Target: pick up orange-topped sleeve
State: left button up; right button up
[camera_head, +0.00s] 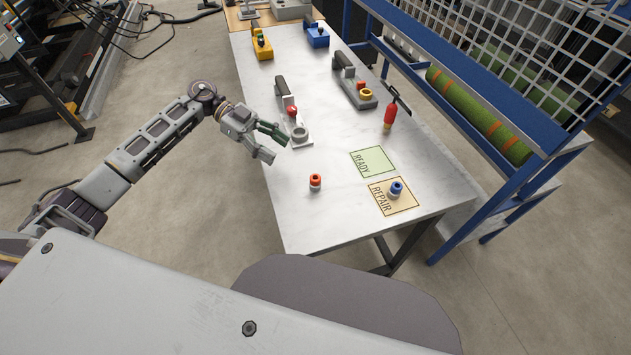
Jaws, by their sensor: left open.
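The orange-topped sleeve (315,182) stands upright on the near part of the white table (300,220), left of the mats. It is small, with an orange-red top and a pale lower part. My left gripper (279,147) comes in from the left over the table's left edge. It is open and empty, above and to the left of the sleeve, apart from it. My right gripper is not in view.
A blue-topped sleeve (396,188) stands on the REPAIR mat (379,199). The green READY mat (372,161) is bare. A blue rack (470,130) borders the right.

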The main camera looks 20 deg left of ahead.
pick_arm(q)
send_near(314, 177)
jog(key=x, duration=0.3)
jog(key=shift+w+d+r, duration=0.1)
jog(key=shift+w+d, duration=0.2)
jog(key=shift+d, duration=0.05)
jog(key=shift+s+d+f, duration=0.1)
jog(key=shift+d+f, duration=0.15)
jog(key=shift+d, duration=0.45)
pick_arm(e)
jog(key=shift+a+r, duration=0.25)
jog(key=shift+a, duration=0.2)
pick_arm(q)
jog(key=shift+s+p+x, duration=0.2)
jog(key=shift+p+x, duration=0.05)
jog(key=shift+x, duration=0.6)
jog(key=shift+s+p+x, duration=0.15)
jog(key=shift+p+x, duration=0.05)
jog(key=shift+x, duration=0.7)
jog(key=shift+s+d+f, duration=0.1)
jog(key=shift+d+f, duration=0.45)
jog(key=shift+d, duration=0.1)
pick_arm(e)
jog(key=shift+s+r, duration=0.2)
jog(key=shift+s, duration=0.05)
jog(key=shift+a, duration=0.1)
